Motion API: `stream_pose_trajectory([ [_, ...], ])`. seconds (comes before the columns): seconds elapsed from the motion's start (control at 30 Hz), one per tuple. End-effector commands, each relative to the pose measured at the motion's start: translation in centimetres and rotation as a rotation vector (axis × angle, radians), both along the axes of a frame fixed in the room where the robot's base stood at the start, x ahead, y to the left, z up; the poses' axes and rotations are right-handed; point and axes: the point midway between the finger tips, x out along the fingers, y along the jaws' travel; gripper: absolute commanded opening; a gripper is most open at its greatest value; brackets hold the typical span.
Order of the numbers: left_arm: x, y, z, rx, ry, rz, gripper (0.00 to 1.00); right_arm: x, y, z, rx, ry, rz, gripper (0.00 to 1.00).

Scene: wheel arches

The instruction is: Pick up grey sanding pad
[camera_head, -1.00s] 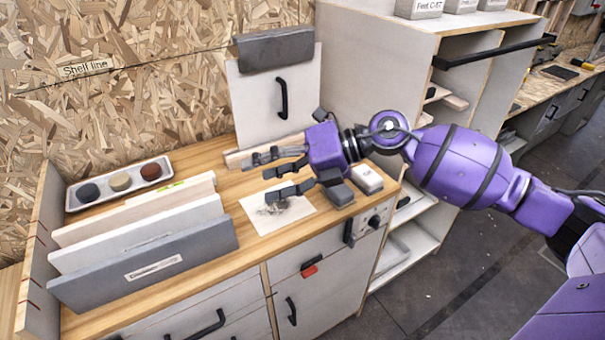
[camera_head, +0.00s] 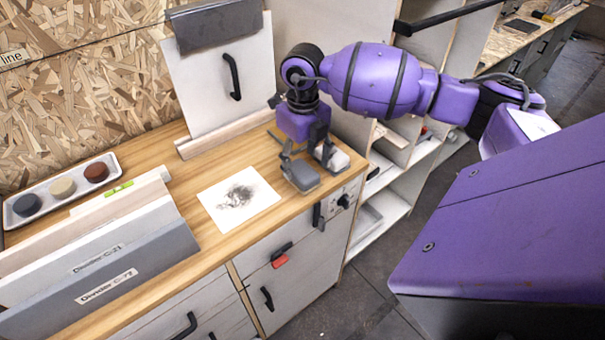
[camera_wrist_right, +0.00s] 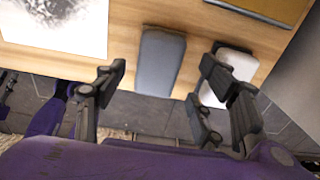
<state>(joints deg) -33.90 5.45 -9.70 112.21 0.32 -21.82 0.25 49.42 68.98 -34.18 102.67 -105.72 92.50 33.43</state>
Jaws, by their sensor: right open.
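The grey sanding pad (camera_head: 300,176) lies near the front edge of the wooden worktop, and it also shows in the right wrist view (camera_wrist_right: 160,62). A similar block with a white top (camera_head: 338,160) lies just to its right, and it also shows in the right wrist view (camera_wrist_right: 232,70). My right gripper (camera_head: 306,156) points down over the pads, open and empty. In the right wrist view its fingers (camera_wrist_right: 158,88) appear either side of the grey pad, with the right finger partly covering the white block. Whether they touch the pad cannot be told. My left gripper is out of view.
A smudged white sheet (camera_head: 238,198) lies left of the pads. Upright panels (camera_head: 110,275) and a tray (camera_head: 62,188) of round pads stand further left. A white door panel with a black handle (camera_head: 222,85) leans behind. The cabinet front drops away nearby.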

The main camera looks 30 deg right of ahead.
Motion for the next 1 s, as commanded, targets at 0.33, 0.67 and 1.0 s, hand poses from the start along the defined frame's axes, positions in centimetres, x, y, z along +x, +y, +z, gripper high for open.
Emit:
stream_pose_trajectory([
  [0.33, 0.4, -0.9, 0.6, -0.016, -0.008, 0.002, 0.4, 0.1, 0.2, -3.2, 0.002, -0.003, 0.002, 0.64],
  [0.67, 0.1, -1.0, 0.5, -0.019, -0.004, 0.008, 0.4, 0.1, 0.2, -3.2, 0.002, -0.003, 0.002, 0.42],
  [1.0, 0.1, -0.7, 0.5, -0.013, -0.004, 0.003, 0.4, 0.1, 0.2, -3.2, 0.002, -0.003, 0.001, 0.15],
])
